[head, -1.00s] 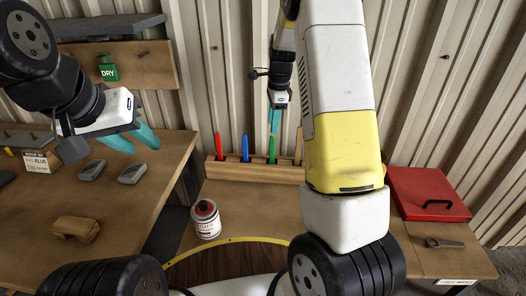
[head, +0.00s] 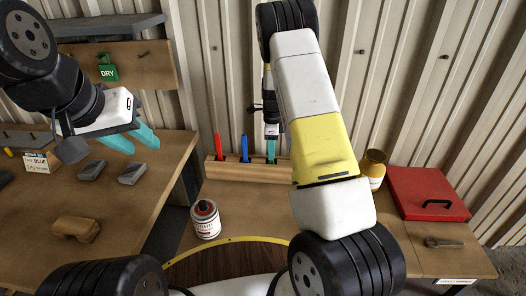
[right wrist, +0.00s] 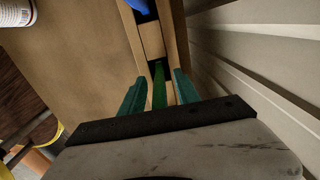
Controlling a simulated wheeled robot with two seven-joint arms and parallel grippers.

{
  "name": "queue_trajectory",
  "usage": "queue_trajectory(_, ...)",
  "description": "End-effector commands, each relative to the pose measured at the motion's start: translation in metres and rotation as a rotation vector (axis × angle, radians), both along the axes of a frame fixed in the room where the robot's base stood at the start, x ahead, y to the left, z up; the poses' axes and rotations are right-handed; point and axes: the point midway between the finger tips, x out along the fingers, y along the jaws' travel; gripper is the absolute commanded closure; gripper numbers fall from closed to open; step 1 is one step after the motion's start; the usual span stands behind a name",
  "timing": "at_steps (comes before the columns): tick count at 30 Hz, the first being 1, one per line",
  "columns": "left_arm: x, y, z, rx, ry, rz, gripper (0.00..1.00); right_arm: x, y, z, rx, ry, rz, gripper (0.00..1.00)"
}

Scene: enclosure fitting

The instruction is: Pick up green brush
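The green brush (right wrist: 159,88) stands in a wooden holder (head: 232,172) against the corrugated wall. In the right wrist view its handle lies between the two teal fingers of my right gripper (right wrist: 158,95), with small gaps on both sides. In the head view the right gripper (head: 271,150) is down over the brush's slot and mostly hides the brush. My left gripper (head: 130,139) is open and empty above the left bench. A red brush (head: 218,147) and a blue brush (head: 245,148) stand in the holder to the left.
A paint can (head: 206,220) stands in front of the holder. A yellow-brown jar (head: 373,168) and a red case (head: 428,193) are to the right. Grey blocks (head: 132,173) and a wooden block (head: 76,228) lie on the left bench. The wall is close behind the holder.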

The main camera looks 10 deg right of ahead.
Motion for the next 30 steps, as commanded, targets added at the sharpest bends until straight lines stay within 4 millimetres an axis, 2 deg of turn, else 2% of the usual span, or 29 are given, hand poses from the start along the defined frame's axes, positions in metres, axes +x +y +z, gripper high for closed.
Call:
queue_trajectory(6,0.000,0.000,0.000,0.000,0.000,0.000,0.64,0.000,0.000,0.000,0.000,-0.001,0.000,0.64)
queue_trajectory(12,0.000,0.000,0.000,0.000,0.000,0.000,0.64,0.000,0.000,0.000,0.000,-0.001,0.000,1.00)
queue_trajectory(24,0.000,0.000,0.000,0.000,0.000,0.000,0.64,0.000,0.000,0.001,-0.001,-0.002,0.000,1.00)
queue_trajectory(30,0.000,0.000,0.000,0.000,0.000,0.000,0.64,0.001,0.000,0.017,0.000,-0.004,0.000,1.00)
